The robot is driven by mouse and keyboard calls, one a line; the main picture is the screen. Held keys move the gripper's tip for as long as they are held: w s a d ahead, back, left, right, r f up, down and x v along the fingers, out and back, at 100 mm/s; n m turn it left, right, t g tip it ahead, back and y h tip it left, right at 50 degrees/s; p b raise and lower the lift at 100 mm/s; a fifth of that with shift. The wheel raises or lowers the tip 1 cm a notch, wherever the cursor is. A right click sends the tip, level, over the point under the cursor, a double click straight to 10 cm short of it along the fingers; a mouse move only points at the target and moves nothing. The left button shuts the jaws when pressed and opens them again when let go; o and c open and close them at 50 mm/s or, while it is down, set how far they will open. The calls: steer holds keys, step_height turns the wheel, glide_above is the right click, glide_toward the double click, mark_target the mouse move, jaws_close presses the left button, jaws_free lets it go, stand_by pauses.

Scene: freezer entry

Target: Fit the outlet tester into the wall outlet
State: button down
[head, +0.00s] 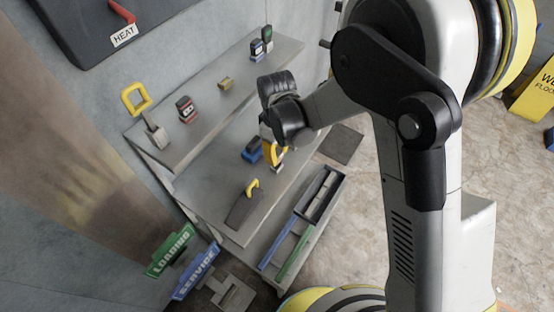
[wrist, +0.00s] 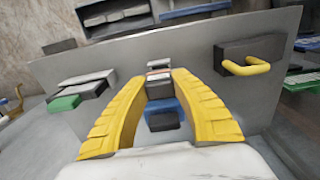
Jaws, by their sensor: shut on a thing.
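My gripper (wrist: 158,78) has its yellow fingers shut on a small dark block with a light band (wrist: 158,88). I cannot tell for sure whether this block is the outlet tester. In the head view my gripper (head: 275,155) is low over the middle shelf, partly hidden by my arm. A blue-and-dark device (head: 252,150) is beside it; a blue piece also shows between the fingers in the wrist view (wrist: 163,115). I cannot make out a wall outlet in either view.
The upper shelf (head: 205,118) holds a yellow-handled tool (head: 146,115), a red-and-dark device (head: 186,109) and other small devices. A long tray (head: 330,205) is below. LOADING (head: 170,250) and SERVICE (head: 196,270) signs stand left.

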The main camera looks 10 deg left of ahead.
mark_target(277, 151)
steer(key=shift+r+p, duration=1.35)
steer(key=shift+r, duration=0.95)
